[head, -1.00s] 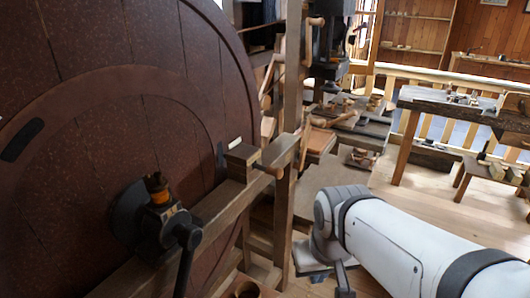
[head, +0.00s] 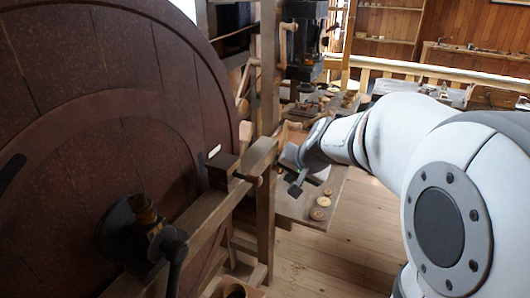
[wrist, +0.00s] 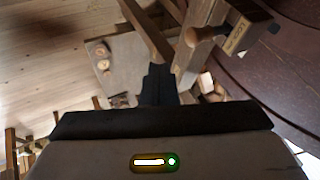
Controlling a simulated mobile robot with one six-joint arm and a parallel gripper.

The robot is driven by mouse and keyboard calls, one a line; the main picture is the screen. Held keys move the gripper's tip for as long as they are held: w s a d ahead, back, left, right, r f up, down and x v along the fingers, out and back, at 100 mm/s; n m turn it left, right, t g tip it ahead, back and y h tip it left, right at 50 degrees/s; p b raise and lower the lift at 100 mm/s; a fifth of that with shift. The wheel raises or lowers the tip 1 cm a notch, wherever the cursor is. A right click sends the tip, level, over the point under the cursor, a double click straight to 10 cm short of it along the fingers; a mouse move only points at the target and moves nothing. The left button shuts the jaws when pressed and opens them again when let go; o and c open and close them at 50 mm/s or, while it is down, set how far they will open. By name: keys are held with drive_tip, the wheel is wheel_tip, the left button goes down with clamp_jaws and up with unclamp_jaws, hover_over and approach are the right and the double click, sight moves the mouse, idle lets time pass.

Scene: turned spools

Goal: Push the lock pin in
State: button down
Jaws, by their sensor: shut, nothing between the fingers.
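The lock pin (head: 247,178) is a short wooden peg with a rounded end. It sticks out to the right from a dark wooden block (head: 222,168) on the slanting beam beside the big wheel. In the wrist view the pin (wrist: 198,36) points left out of the block (wrist: 248,36), near the top. My gripper (head: 295,188) is shut and empty, to the right of the pin and apart from it. In the wrist view its dark fingers (wrist: 158,78) lie left of and below the pin. How far the pin sits in the block is hidden.
The large brown wheel (head: 90,110) fills the left, with a dark hub and handle (head: 150,235) in front. An upright wooden post (head: 267,100) stands close to my gripper. A low bench with round wooden pieces (head: 318,213) is behind it.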

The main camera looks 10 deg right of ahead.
sight(255, 180)
drive_tip(key=w+a+f+p, duration=0.2)
drive_tip(key=w+a+f, duration=0.2)
drive_tip(key=w+f, duration=0.2)
drive_tip(key=shift+w+a, duration=0.2)
drive_tip(key=shift+w, duration=0.2)
